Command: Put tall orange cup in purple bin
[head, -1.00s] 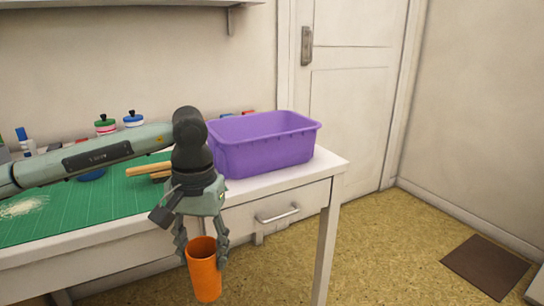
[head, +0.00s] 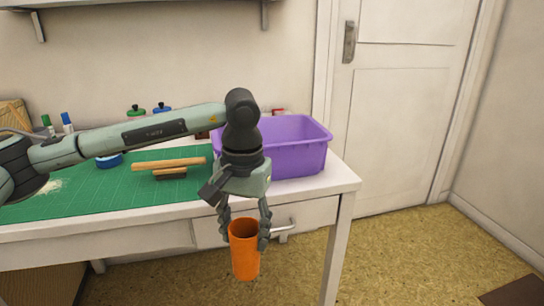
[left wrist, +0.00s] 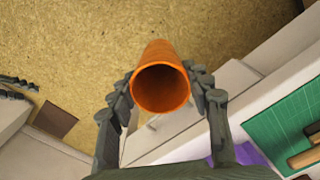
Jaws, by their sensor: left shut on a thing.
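The tall orange cup (head: 245,252) is upright and held in the air in front of the table's front edge, above the floor. My left gripper (head: 245,225) points down and is shut on the cup, one finger on each side near its rim. In the left wrist view the cup (left wrist: 161,85) shows its open, empty mouth between the fingers (left wrist: 160,88). The purple bin (head: 300,158) stands on the right end of the table, behind my left gripper, which hides its left part. My right gripper is not in clear view.
The white table (head: 335,180) carries a green cutting mat (head: 120,195) with a wooden-handled brush (head: 170,165) and a blue round pad (head: 109,160). Stamp bottles stand at the back. A drawer handle (head: 285,230) juts out behind the cup.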

